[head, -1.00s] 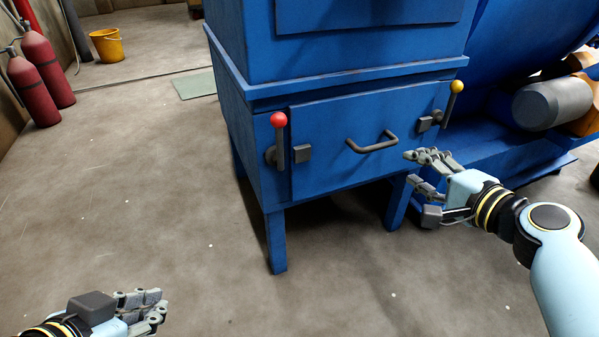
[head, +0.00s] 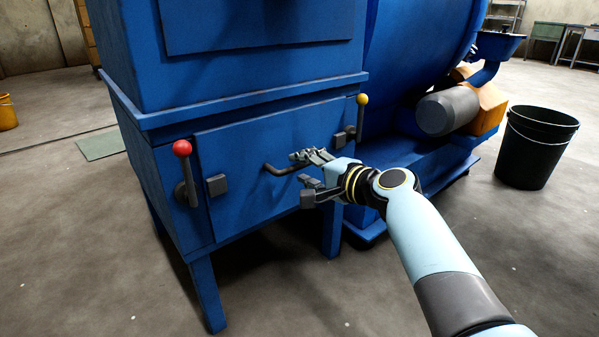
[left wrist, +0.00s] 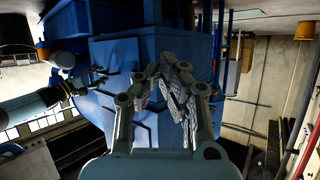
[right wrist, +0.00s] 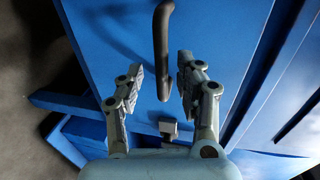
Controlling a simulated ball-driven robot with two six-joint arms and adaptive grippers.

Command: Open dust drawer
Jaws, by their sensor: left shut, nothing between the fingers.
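The blue dust drawer front (head: 245,205) is closed flush in the blue cabinet. Its dark bar handle (head: 278,170) is partly hidden by my right gripper (head: 312,176). In the right wrist view the handle (right wrist: 163,45) lies ahead, lined up between the open fingers of the right gripper (right wrist: 160,68); I cannot tell whether they touch it. A red-knobbed lever (head: 182,150) stands upright at the drawer's left, and a yellow-knobbed lever (head: 361,105) at its right. My left gripper (left wrist: 168,72) is shut and empty, well away from the drawer, and outside the head view.
A dark bucket (head: 535,150) stands on the floor at right. A grey motor cylinder (head: 447,113) and the blue drum sit beside the cabinet. A yellow bucket (head: 7,112) is at far left. The floor in front of the cabinet is clear.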

